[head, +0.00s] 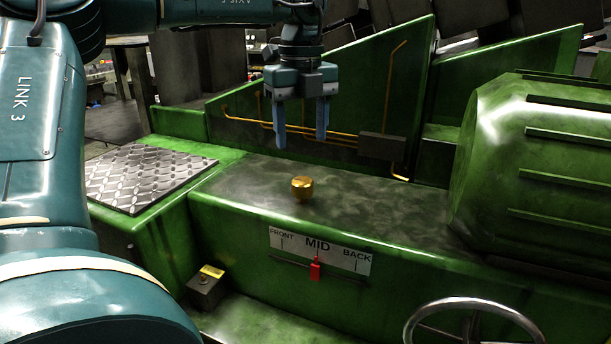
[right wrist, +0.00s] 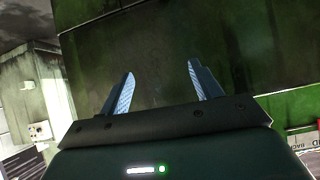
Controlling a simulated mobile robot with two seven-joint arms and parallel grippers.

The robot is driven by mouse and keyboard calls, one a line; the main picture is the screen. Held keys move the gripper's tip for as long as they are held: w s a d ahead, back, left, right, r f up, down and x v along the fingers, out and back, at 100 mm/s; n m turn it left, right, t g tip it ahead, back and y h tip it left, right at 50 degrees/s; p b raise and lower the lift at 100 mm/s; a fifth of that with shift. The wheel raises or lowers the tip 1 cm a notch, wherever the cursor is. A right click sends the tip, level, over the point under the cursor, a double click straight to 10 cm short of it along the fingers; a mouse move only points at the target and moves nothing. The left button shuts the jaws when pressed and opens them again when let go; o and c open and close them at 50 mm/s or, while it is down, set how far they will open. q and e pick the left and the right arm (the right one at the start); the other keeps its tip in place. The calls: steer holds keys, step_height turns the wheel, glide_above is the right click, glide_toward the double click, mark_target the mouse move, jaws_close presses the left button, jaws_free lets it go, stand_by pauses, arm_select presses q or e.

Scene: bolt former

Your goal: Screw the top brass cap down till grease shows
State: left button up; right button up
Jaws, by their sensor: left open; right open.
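One brass cap (head: 302,188) shows in the head view. It sits upright on the dark, worn top of the green machine, just above the FRONT–MID–BACK plate. No grease is visible around it. My left gripper (head: 301,140) hangs above and slightly behind the cap, fingers pointing down, open and empty, apart from the cap. In the right wrist view my right gripper (right wrist: 160,90) is open, with nothing between its fingers. It faces a dark green machine surface (right wrist: 160,50). The cap is not seen in that view.
A red slider pointer (head: 315,268) stands near MID on the label plate (head: 320,250). A handwheel (head: 470,310) is at the lower right, and a ribbed green housing (head: 540,170) at the right. Copper pipes and a grey block (head: 382,147) line the back. A tread plate (head: 145,175) lies left.

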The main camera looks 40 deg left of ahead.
mark_target(303, 180)
arm_select(q)
step_height(303, 180, down, 10)
steer(key=shift+w+p, duration=0.15)
steer(key=shift+p, duration=0.4)
arm_select(e)
steer(key=shift+d, duration=0.25)
arm_select(q)
steer(key=c, duration=1)
